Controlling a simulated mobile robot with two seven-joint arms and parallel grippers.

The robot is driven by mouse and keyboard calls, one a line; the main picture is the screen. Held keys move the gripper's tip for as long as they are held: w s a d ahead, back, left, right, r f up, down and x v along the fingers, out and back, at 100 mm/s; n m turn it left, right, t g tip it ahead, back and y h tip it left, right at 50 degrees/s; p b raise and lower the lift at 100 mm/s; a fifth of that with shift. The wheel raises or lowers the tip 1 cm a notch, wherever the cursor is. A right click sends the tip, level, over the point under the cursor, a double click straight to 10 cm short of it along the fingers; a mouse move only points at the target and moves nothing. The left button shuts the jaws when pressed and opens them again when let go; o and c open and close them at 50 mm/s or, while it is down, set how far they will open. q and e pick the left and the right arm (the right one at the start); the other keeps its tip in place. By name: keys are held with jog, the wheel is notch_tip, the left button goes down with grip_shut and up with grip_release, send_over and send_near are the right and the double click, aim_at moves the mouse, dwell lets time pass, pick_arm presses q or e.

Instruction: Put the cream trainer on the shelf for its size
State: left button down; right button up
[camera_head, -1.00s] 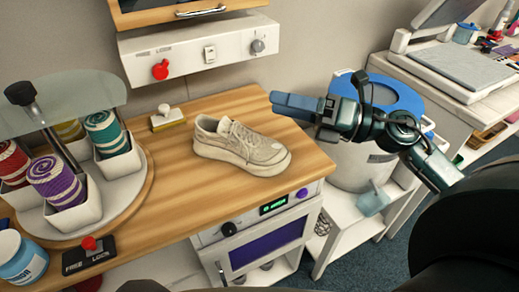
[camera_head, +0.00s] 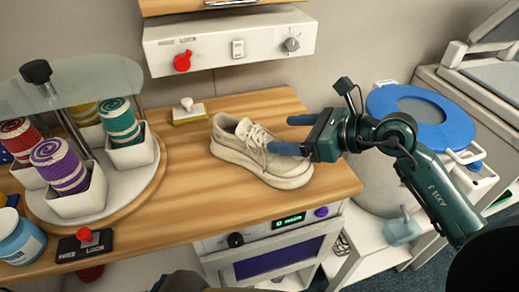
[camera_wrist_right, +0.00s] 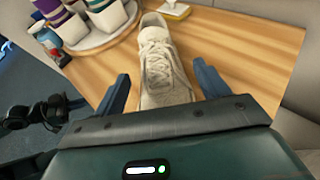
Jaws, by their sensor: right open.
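The cream trainer (camera_head: 262,155) stands sole down on the wooden worktop (camera_head: 200,220), with its toe towards the lower right in the head view. My right gripper (camera_head: 293,134) is open at the trainer's toe end, coming in from the right. In the right wrist view the trainer (camera_wrist_right: 160,62) lies between the spread fingers (camera_wrist_right: 160,78), with no clear contact on either side. Any size mark on the shoe is too small to read. No shelf can be made out clearly. My left gripper cannot be made out.
A round carousel (camera_head: 115,195) with coloured rolls in white cups stands at left, beside a red-knobbed FREE/LOCK lever (camera_head: 85,236). A control box (camera_head: 230,45) hangs above.

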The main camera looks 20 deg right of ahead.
aim_at(265, 134)
jog(key=shift+s+a+p+x, duration=0.15)
jog(key=shift+p+x, duration=0.15)
jog(key=shift+x, duration=1.15)
jog(key=shift+s+a+p+x, duration=0.15)
jog(key=shift+p+x, duration=0.1)
jog(key=shift+x, duration=1.2)
pick_arm(q)
jog(key=shift+r, duration=0.35)
pick_arm(e)
jog(key=shift+w+r, duration=0.1)
jog(key=shift+c, duration=0.5)
